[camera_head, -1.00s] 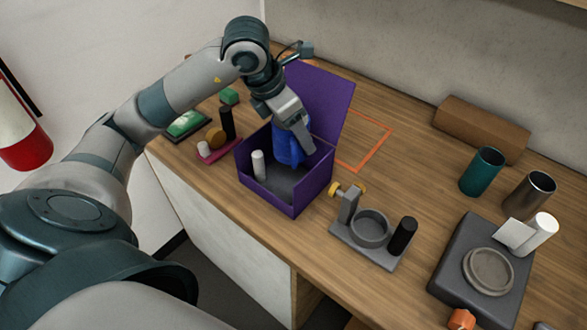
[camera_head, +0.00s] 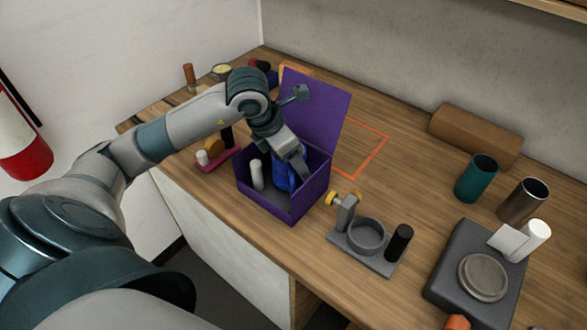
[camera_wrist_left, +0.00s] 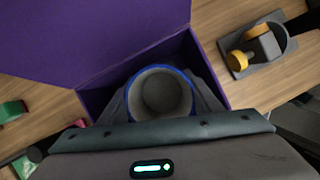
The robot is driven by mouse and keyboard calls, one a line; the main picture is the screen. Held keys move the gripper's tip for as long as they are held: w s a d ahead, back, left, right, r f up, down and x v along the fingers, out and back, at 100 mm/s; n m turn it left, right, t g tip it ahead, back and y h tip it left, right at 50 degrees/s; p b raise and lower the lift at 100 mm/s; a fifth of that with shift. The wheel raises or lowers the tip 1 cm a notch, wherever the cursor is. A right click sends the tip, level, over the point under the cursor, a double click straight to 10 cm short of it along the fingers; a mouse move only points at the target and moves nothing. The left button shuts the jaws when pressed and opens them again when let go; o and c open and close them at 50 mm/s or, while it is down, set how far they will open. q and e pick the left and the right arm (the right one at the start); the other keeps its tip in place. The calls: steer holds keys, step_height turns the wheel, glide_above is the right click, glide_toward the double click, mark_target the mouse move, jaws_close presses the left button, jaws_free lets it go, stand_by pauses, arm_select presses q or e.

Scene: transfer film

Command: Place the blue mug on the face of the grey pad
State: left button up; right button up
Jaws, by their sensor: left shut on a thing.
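The blue mug (camera_head: 283,177) is inside the open purple box (camera_head: 292,208), low between its walls. In the left wrist view the mug (camera_wrist_left: 160,92) shows its blue rim and grey inside from above. My left gripper (camera_head: 298,168) reaches down into the box and is shut on the mug, with a finger on either side. I cannot tell whether the mug touches the box floor. The grey pad (camera_head: 450,262) is a dark square block at the right, with a round lighter face (camera_head: 483,277) on top. My right gripper is not in view.
A white cylinder (camera_head: 257,174) stands in the box beside the mug. The box lid (camera_head: 315,110) stands open behind. A grey holder (camera_head: 340,243) with a ring and black post lies between box and pad. A white roll (camera_head: 535,238), steel cup (camera_head: 523,200) and teal cup (camera_head: 477,178) stand near the pad.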

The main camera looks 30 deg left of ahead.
arm_select(q)
step_height(320, 180, down, 3)
steer(key=shift+r+p, duration=0.1)
steer(key=shift+p, duration=0.35)
steer(key=shift+f, duration=0.3)
steer(key=shift+f, duration=0.1)
steer(key=o, duration=1.3)
steer(key=shift+s+a+r, duration=0.1)
steer(key=shift+s+r, duration=0.1)
steer(key=shift+r, duration=0.45)
steer(key=b+v, duration=0.2)
steer(key=v, duration=0.9)
steer(key=shift+s+f+b, duration=0.1)
steer(key=shift+b, duration=0.25)
